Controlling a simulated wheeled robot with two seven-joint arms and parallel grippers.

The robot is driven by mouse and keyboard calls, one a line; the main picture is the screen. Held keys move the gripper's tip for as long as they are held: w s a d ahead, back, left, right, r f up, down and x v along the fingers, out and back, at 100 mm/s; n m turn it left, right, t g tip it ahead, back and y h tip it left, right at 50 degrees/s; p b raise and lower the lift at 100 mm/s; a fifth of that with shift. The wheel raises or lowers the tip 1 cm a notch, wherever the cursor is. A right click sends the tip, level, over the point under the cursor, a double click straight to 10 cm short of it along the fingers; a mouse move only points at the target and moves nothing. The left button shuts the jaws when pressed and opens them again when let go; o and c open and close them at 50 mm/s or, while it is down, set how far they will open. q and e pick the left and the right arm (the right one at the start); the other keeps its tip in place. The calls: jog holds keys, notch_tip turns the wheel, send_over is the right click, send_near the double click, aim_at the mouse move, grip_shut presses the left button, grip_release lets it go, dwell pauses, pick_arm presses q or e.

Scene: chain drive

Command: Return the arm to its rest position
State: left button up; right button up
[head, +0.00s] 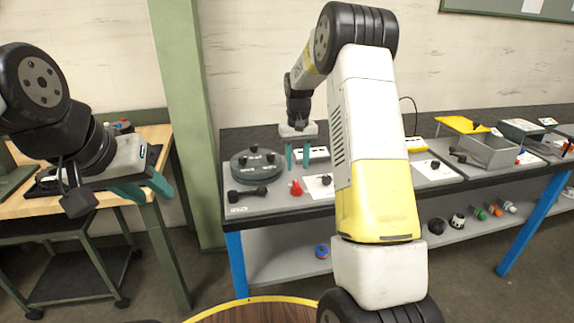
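My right arm (375,130) rises large through the middle of the head view and bends over toward the bench. Its gripper (297,164) points down above the grey bench top, with its two teal fingers apart and nothing seen between them. My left gripper (158,197) is at the left, in front of the wooden table, its teal fingers apart and empty.
Below and around the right gripper, the workbench (285,207) holds a round dark green fixture (255,165), a red piece (296,188) and a black handled part (248,194). A grey bin (488,152) stands farther right. A green post (187,120) stands between the tables.

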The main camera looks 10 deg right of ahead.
jog(key=shift+r, duration=0.1)
jog(key=s+a+r+t+y, duration=0.1)
jog(key=s+a+r+t, duration=0.15)
jog(key=s+r, duration=1.35)
jog(key=s+a+t+y, duration=0.1)
jog(key=s+a+t, duration=0.1)
jog(key=s, duration=1.5)
jog(key=shift+a+r+t, duration=0.2)
jog(key=shift+r+t, duration=0.05)
jog(key=shift+t, duration=0.6)
jog(key=shift+s+d, duration=0.1)
jog(key=shift+d, duration=0.05)
